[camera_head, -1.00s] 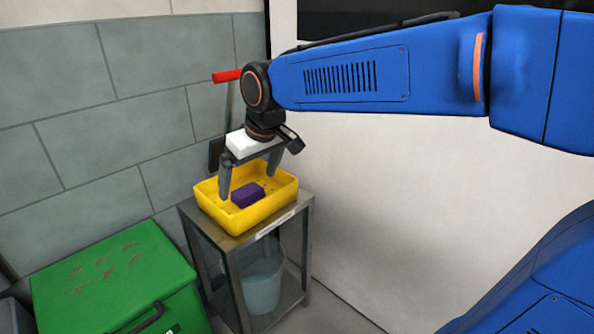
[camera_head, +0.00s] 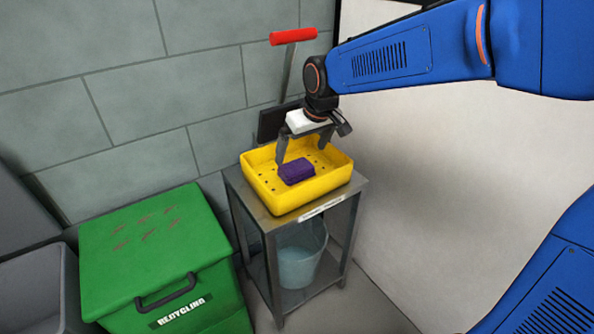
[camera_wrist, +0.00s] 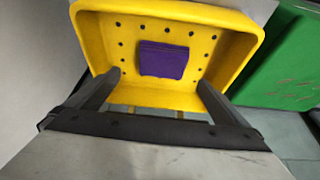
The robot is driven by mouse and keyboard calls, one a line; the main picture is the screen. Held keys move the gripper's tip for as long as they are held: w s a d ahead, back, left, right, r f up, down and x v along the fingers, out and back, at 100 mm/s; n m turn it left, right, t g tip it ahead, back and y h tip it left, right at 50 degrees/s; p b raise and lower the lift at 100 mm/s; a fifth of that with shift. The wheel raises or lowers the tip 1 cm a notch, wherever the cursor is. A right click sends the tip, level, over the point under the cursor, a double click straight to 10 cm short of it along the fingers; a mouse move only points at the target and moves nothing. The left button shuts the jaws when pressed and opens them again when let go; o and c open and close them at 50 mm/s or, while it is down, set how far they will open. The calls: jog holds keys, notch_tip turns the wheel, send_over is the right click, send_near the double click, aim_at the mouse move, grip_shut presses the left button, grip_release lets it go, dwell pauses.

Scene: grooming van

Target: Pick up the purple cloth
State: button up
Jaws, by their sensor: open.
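The purple cloth (camera_head: 297,170) is a small folded block lying on the floor of the yellow tray (camera_head: 291,200). The tray has small holes in its floor and stands on a metal stand. In the wrist view the cloth (camera_wrist: 163,60) lies in the middle of the tray (camera_wrist: 160,15), ahead of the two fingertips. My gripper (camera_head: 304,149) is above the tray, fingers pointing down, open and empty. In the wrist view its fingers (camera_wrist: 155,85) are spread on either side, wider apart than the cloth, and do not touch it.
The metal stand (camera_head: 262,216) has a lower shelf with a pale bucket (camera_head: 298,262). A green recycling bin (camera_head: 150,250) stands to the left, with a grey bin (camera_head: 35,290) beyond it. A red-handled tool (camera_head: 292,37) leans on the tiled wall behind the tray.

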aim_at(295, 164)
jog(key=shift+a+x, duration=0.2)
jog(key=shift+x, duration=3.65)
jog(key=shift+s, duration=0.1)
jog(key=c, duration=1.1)
